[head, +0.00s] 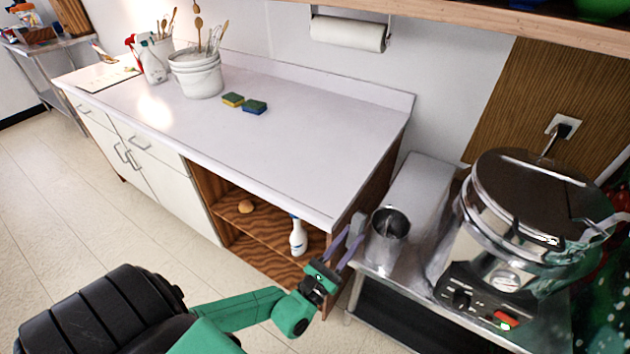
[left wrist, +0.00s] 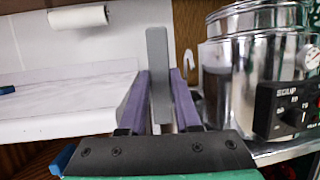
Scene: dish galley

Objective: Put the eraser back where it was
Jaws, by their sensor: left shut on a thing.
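The eraser (head: 357,224) looks like a plain grey slab. My left gripper (head: 352,238) is shut on it, near the right front corner of the white counter. In the left wrist view the eraser (left wrist: 158,75) stands upright between the two purple fingers and sticks up past their tips. Its lower part is partly hidden by the fingers. My right gripper is in neither view.
The white counter (head: 300,128) is mostly clear, with two sponges (head: 244,104) and a utensil bucket (head: 197,75) toward its left. A spray bottle (head: 298,236) stands on the shelf below. A metal pot (head: 388,232) and a soup warmer (head: 520,230) are at the right.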

